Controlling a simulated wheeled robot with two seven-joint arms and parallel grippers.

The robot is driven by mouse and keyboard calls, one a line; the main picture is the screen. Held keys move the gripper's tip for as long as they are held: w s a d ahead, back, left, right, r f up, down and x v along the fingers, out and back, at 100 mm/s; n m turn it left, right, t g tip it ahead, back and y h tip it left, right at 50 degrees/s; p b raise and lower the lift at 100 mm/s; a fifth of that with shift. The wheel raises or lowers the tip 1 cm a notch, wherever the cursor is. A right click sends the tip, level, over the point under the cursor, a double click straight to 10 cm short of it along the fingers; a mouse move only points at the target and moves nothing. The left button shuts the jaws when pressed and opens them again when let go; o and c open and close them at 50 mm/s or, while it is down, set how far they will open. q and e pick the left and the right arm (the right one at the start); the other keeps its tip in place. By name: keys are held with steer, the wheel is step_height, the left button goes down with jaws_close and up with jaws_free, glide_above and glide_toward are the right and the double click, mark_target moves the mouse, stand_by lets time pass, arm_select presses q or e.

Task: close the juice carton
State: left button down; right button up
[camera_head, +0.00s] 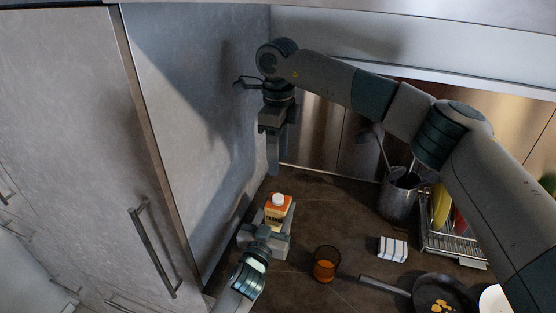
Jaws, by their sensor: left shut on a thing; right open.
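The juice carton (278,207) is orange with a white round cap or spout on top. It stands upright on the dark counter near the grey side wall; I cannot tell whether its top is open or closed. My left gripper (268,236) comes from below and is shut on the carton's lower part, hiding part of it. My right gripper (273,165) hangs pointing down above and behind the carton, open and empty, apart from the carton.
An orange glass (326,264) and a blue-striped white block (392,249) stand to the right. A pan (441,297), a metal utensil pot (398,194) and a dish rack (452,240) are farther right. The tall grey wall (200,110) bounds the left.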

arm_select(q)
steer(key=c, duration=0.8)
jaws_free()
steer(key=shift+o, duration=0.2)
steer(key=shift+s, duration=0.1)
arm_select(e)
steer(key=shift+f, duration=0.1)
step_height(320, 180, down, 4)
steer(key=b, duration=0.4)
steer(key=shift+f+b, duration=0.2)
steer(key=shift+b, duration=0.15)
steer(key=shift+f, duration=0.1)
arm_select(q)
steer(key=v, duration=1.7)
steer(key=shift+r, duration=0.15)
